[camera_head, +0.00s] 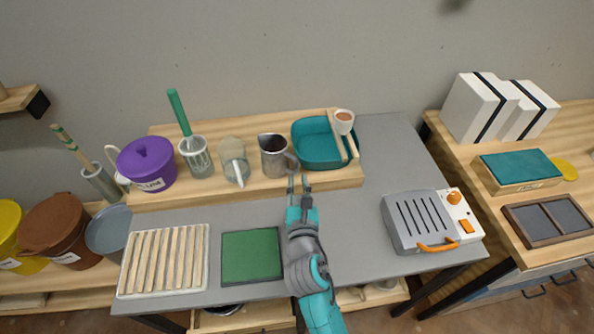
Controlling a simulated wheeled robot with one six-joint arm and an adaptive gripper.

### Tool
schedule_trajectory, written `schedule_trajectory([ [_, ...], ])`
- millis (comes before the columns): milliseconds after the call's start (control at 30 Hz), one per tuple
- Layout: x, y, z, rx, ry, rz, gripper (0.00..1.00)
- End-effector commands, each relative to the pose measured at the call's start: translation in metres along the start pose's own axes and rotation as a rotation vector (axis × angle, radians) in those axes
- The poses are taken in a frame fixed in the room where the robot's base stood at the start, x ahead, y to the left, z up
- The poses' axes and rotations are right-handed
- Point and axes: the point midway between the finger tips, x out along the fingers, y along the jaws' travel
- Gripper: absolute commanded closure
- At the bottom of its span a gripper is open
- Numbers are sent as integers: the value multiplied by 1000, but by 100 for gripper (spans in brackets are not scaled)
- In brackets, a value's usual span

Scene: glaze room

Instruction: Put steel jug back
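The steel jug (272,157) stands upright on the raised wooden shelf (222,193) at the back of the grey table. Its handle is on the right side, towards my gripper. My gripper (298,181) is just in front of the jug's right side, near the shelf's front edge. Its two fingers are apart with nothing visible between them. I cannot tell whether a fingertip touches the handle.
On the shelf, a glass jug (235,162) is left of the steel jug and a teal basin (317,143) right. A purple lidded pot (147,164) is further left. A green mat (251,256), slatted rack (164,261) and grey appliance (417,221) are in front.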

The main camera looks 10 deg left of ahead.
Motion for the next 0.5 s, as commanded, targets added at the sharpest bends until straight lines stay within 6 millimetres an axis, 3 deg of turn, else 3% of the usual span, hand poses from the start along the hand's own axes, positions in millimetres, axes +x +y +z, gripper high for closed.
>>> schedule_trajectory([
  [200,-39,0,0,0,1,1,79],
  [500,-61,0,0,-1,0,0,79],
])
